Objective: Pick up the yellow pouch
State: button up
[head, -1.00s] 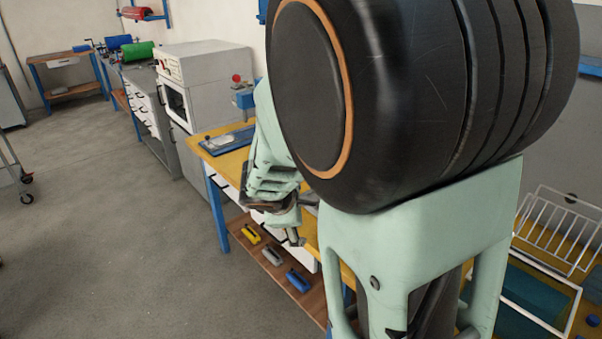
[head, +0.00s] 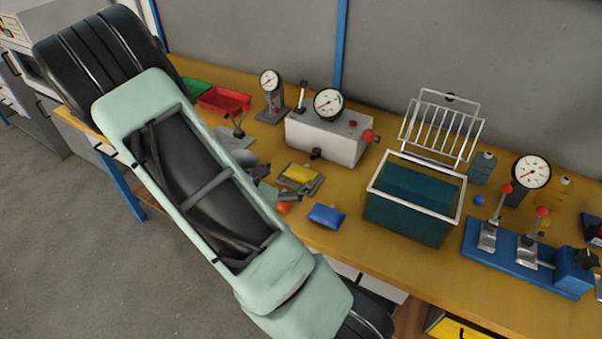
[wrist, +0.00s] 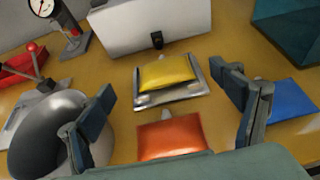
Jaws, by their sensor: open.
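The yellow pouch (head: 299,173) lies on a small grey metal tray (head: 314,188) on the yellow workbench. In the wrist view the yellow pouch (wrist: 166,72) sits on the same tray (wrist: 172,97), ahead of my gripper and between its fingers in the picture. My gripper (wrist: 172,115) is open and empty, its two dark fingers spread wide. In the head view my arm hides most of the gripper. An orange pouch (wrist: 171,137) lies nearer to my gripper than the yellow one. A blue pouch (wrist: 291,100) lies to the right, partly behind the right finger.
A white box with a gauge (head: 325,136) stands behind the tray. A teal tank with a white rim (head: 413,203) stands to the right. A grey bowl-like thing (wrist: 45,130) is beside the left finger. A blue lever fixture (head: 525,258) is at the far right.

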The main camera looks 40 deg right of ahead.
aim_at(302, 168)
jog(key=x, duration=0.6)
jog(key=shift+d+f, duration=0.2)
jog(key=shift+d, duration=0.1)
jog(key=c, duration=1.2)
jog(key=shift+r, duration=0.1)
